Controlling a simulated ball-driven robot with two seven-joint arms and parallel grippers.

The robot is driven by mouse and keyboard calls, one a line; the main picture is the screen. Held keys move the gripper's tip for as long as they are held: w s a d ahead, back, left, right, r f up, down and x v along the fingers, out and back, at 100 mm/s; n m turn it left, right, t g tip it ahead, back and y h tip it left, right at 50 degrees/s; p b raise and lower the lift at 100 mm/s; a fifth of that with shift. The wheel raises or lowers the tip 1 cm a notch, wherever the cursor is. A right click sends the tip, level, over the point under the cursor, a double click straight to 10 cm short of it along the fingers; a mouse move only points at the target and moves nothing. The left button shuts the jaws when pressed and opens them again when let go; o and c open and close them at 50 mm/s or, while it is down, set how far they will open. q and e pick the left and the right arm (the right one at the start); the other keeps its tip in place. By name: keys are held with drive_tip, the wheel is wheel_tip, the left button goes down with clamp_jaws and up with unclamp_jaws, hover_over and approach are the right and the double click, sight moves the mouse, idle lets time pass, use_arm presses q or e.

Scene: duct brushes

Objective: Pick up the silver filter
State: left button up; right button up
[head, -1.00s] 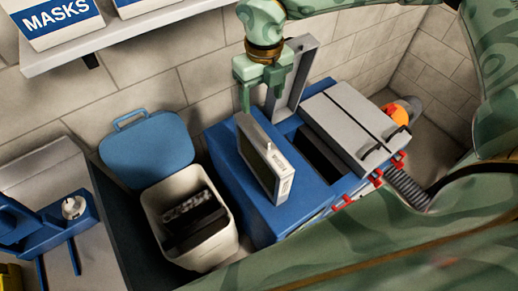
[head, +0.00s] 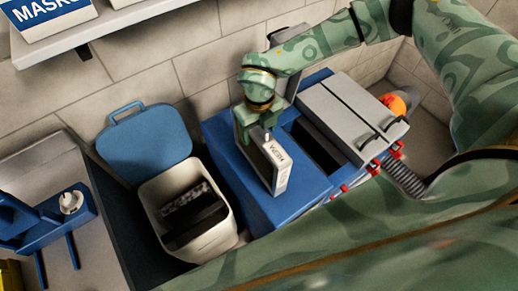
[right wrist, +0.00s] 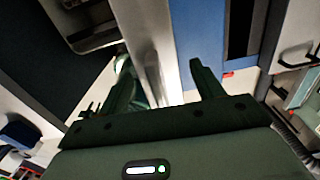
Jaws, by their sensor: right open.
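The silver filter (head: 268,164) is a thin, pale grey-framed panel standing on edge on the blue cabinet (head: 231,176). My right gripper (head: 257,122) is over its top edge in the head view, pointing down. In the right wrist view the filter (right wrist: 147,45) runs between the two spread fingers of the open right gripper (right wrist: 160,72). I cannot tell whether either finger touches it. The gripper hides part of the filter's top in the head view. My left gripper is not in view.
A cream bin (head: 225,238) with its blue lid (head: 145,145) open stands left of the cabinet and holds dark items. Grey lids (head: 348,115) with black handles and red latches are to the right. A shelf (head: 100,32) runs along the wall above.

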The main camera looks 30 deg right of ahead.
drive_tip(key=shift+f, duration=0.25)
clamp_jaws()
drive_tip(key=shift+r, duration=0.1)
